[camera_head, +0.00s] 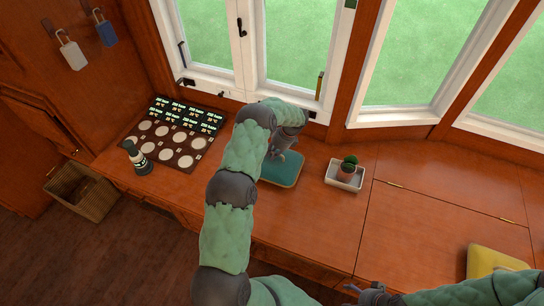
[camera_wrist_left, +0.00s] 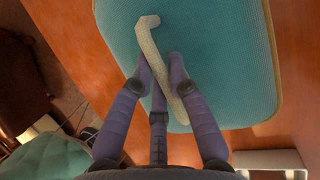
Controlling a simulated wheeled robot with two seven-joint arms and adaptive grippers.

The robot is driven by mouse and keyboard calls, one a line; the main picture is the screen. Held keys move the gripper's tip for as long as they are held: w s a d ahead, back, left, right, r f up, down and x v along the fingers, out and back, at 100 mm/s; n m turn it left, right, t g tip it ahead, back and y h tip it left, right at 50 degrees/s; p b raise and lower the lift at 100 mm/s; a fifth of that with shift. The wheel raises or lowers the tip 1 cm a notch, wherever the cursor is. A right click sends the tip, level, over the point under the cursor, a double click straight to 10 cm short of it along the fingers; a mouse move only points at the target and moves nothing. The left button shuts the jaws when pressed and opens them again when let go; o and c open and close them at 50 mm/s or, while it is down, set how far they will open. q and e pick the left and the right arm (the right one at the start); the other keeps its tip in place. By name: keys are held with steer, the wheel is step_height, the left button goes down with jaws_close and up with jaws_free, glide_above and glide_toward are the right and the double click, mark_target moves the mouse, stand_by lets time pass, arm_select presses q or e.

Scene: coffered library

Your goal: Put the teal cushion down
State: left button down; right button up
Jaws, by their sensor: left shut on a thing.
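The teal cushion (camera_head: 284,170) is at the wooden counter below the window, flat side up. It fills much of the left wrist view (camera_wrist_left: 235,55), where a beige strap (camera_wrist_left: 152,60) runs across its face. My left gripper (camera_head: 283,153) is over the cushion. Its fingers (camera_wrist_left: 160,72) are shut on the strap. The gripper and arm hide part of the cushion in the head view. I cannot tell whether its underside touches the counter. My right gripper (camera_head: 366,292) is only partly in view at the bottom edge, and its fingers are unclear.
A potted cactus (camera_head: 348,168) in a white tray (camera_head: 343,184) stands right of the cushion. Left are a board with pale discs (camera_head: 172,140) and a dark bottle (camera_head: 137,158). A yellow cushion (camera_head: 492,261) lies far right. The counter (camera_head: 410,215) between is clear.

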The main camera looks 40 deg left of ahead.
arm_select(q)
steer(key=shift+f, duration=0.15)
steer(key=shift+f, duration=0.15)
steer(key=c, duration=1.2)
jaws_free()
